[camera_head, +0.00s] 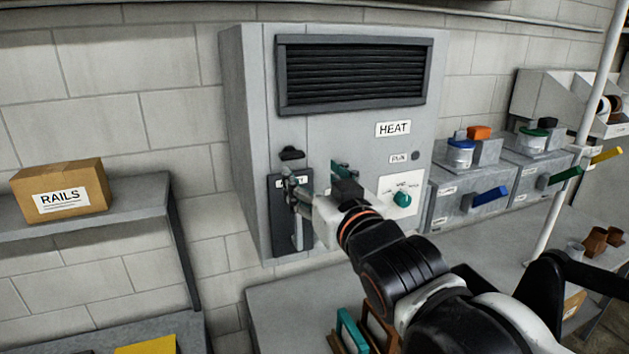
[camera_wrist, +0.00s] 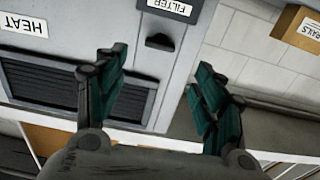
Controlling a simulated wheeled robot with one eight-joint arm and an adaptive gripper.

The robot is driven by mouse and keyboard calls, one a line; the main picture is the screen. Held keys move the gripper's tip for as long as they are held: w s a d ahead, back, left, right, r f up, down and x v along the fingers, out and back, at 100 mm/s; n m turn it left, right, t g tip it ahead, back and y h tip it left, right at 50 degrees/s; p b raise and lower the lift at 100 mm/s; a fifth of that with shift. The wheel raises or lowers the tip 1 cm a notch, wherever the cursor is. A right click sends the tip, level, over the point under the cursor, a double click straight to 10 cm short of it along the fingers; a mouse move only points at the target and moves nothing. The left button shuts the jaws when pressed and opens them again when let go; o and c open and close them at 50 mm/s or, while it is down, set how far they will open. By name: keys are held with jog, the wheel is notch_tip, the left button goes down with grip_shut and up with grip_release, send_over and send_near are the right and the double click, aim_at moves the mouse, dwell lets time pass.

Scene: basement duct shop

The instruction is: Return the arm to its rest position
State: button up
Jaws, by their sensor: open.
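My gripper (camera_head: 317,176) is open, with its green-padded fingers spread in front of the grey HEAT cabinet (camera_head: 350,150). My arm reaches up to it from the lower right. In the wrist view, my gripper (camera_wrist: 160,60) shows nothing between its fingers but the cabinet face and its side edge. That view is turned over, with the HEAT label (camera_wrist: 24,24) upside down at left and a FILTER label (camera_wrist: 171,8) at the top. My gripper partly hides a dark panel (camera_head: 277,222) and its label on the cabinet front. Whether the fingers touch the cabinet is unclear.
A RAILS box (camera_head: 60,190) sits on a shelf (camera_head: 120,211) at left. The cabinet has a black vent (camera_head: 350,75) and a green knob (camera_head: 402,199). Framed pieces (camera_head: 352,331) stand below my arm.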

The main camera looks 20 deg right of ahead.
jog(key=s+f+g+b, duration=0.3)
jog(key=f+b, duration=0.9)
jog(key=f, duration=0.7)
jog(key=s+f+g+b, duration=0.4)
jog(key=f+b, duration=0.9)
jog(key=f, duration=0.7)
jog(key=s+f+g+b, duration=0.4)
jog(key=f+b, duration=0.8)
jog(key=f, duration=0.7)
jog(key=shift+s+f+b, duration=0.15)
jog(key=shift+s+b, duration=0.2)
jog(key=shift+s, duration=0.1)
